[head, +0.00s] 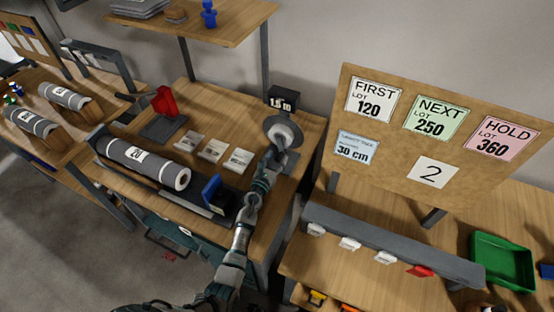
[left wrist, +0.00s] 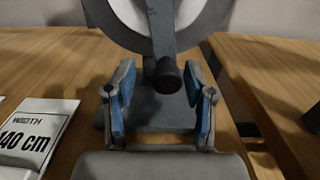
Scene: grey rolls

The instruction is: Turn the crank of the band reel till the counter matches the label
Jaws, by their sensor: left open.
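The band reel (head: 283,132) stands at the back right of the middle table, with a pale disc and a dark rim. In the left wrist view the reel (left wrist: 120,12) fills the top, and its crank (left wrist: 163,32) hangs down to a dark round knob (left wrist: 166,76). My left gripper (head: 273,160) is close in front of the reel. In the left wrist view its open fingers (left wrist: 160,82) stand on either side of the knob, with gaps visible. The counter (head: 283,97) is a dark box behind the reel; its digits are too small to read surely. My right gripper is not in view.
A grey roll (head: 146,160) lies on the table's left. White width cards (head: 212,149) lie in the middle, one reading 140 cm in the left wrist view (left wrist: 35,132). A board (head: 395,180) with lot labels and a blue 30 cm label (head: 356,147) stands right. A green tray (head: 502,262) is far right.

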